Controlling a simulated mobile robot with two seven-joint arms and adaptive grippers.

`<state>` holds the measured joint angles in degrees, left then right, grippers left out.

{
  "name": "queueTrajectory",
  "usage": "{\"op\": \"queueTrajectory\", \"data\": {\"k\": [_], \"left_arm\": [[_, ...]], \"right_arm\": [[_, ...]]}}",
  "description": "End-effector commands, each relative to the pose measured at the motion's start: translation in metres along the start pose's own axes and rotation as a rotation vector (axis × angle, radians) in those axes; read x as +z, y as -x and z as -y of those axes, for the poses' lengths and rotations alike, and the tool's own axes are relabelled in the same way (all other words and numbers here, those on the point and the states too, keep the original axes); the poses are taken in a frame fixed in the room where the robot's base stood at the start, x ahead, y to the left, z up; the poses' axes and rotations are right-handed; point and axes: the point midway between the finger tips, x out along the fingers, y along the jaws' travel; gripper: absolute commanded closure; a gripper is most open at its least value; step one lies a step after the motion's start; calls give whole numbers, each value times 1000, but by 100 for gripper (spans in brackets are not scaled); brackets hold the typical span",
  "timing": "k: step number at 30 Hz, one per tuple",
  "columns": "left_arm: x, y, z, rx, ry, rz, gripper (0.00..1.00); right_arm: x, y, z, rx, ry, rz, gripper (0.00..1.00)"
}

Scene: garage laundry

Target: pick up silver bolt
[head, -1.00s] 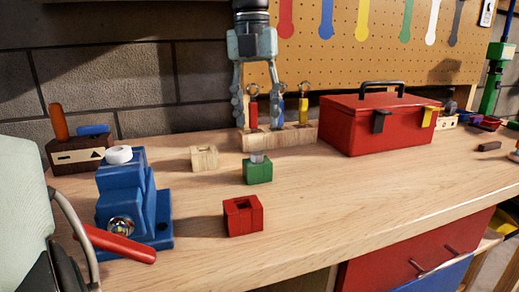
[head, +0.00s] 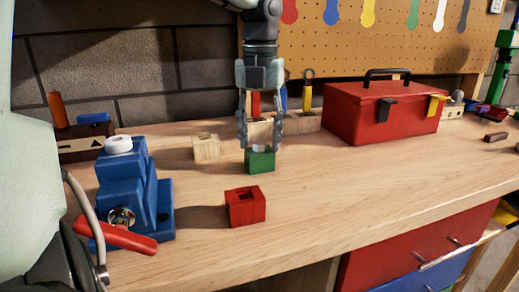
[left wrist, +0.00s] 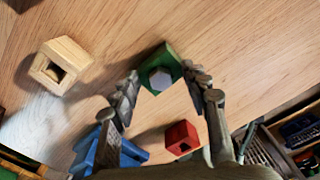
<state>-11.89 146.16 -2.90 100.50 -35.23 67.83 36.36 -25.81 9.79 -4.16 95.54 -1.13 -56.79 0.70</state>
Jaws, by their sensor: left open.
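The silver bolt (left wrist: 160,78) sits in the top of a green block (left wrist: 172,62). In the head view the bolt (head: 259,149) shows as a small pale top on the green block (head: 260,162). My left gripper (head: 260,145) is open and points down over the green block, one finger on each side of the bolt. In the left wrist view the fingertips (left wrist: 162,82) are apart with the bolt between them, and I see no contact with it. My right gripper is not in view.
A wooden block (head: 206,148) stands left of the green block and a red block (head: 245,207) in front. A blue vise (head: 125,190) with a red handle stands at left. A red toolbox (head: 375,118) stands at right. The bench's middle right is clear.

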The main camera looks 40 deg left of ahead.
Motion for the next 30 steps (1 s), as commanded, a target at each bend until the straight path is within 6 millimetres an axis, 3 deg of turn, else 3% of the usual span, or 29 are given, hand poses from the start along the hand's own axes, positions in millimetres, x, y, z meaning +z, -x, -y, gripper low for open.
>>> {"op": "queueTrajectory", "data": {"k": [2, 12, 23, 30], "left_arm": [[0, 0, 0, 0, 0, 0, 57], [0, 0, 0, -1, 0, 0, 99], [0, 2, 0, -1, 0, 1, 100], [1, 22, 0, -2, -1, 4, 100]], "right_arm": [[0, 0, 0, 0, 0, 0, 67], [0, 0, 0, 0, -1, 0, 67], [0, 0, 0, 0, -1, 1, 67], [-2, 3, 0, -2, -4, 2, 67]]}}
